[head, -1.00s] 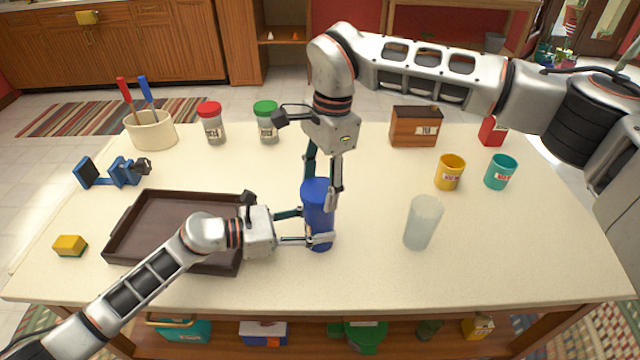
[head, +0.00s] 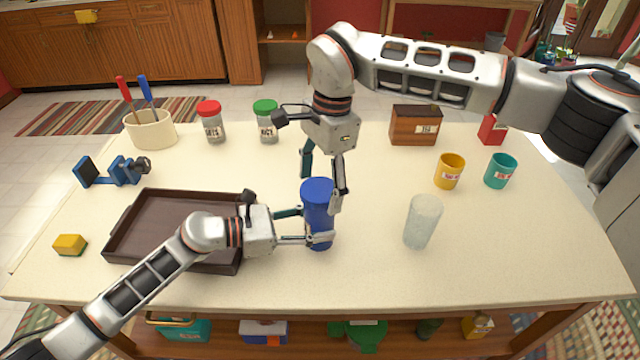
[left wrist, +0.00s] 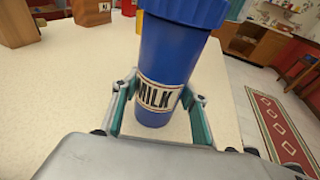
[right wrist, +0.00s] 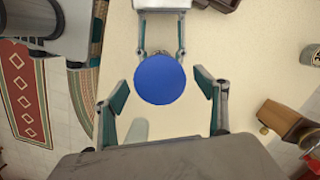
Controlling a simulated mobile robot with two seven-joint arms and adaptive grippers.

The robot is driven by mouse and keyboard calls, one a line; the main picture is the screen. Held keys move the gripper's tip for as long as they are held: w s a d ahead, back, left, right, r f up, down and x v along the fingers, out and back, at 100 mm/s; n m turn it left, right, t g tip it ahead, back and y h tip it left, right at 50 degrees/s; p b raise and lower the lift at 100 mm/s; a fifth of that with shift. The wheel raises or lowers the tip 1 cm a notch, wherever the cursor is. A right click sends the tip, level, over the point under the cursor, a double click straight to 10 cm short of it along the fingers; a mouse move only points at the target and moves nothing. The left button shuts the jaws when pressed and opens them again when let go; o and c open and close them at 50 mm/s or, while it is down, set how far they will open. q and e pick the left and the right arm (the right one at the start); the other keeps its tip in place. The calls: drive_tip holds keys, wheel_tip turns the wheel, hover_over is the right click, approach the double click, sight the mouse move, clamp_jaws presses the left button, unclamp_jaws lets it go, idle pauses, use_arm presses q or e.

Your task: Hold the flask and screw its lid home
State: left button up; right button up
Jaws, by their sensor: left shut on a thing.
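The blue flask (head: 319,222) stands upright near the table's middle; its MILK label shows in the left wrist view (left wrist: 168,62). Its blue lid (head: 317,186) sits on top, and its round top shows in the right wrist view (right wrist: 160,79). I cannot tell how far down it is screwed. My left gripper (head: 308,226) is shut on the flask's body from the left side. My right gripper (head: 321,190) points down over the lid. Its fingers are open, one either side of the lid, with gaps in the right wrist view (right wrist: 160,95).
A brown tray (head: 120,236) lies left, under my left arm. A frosted glass (head: 423,222) stands to the right, with a yellow cup (head: 449,172) and a teal cup (head: 501,172) behind. Two jars, a utensil crock (head: 151,131) and a wooden box (head: 415,126) stand farther back.

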sight(319, 189)
drive_tip(key=shift+o, duration=0.4)
drive_tip(key=o, duration=0.5)
drive_tip(key=shift+r, duration=3.5)
drive_tip(key=shift+r, duration=0.1)
drive_tip(key=c, duration=0.8)
drive_tip(key=shift+a+r+t+h, duration=0.1)
drive_tip(key=shift+r+t+h, duration=0.2)
drive_tip(key=shift+r+h, duration=0.3)
drive_tip(key=shift+f, duration=4.25)
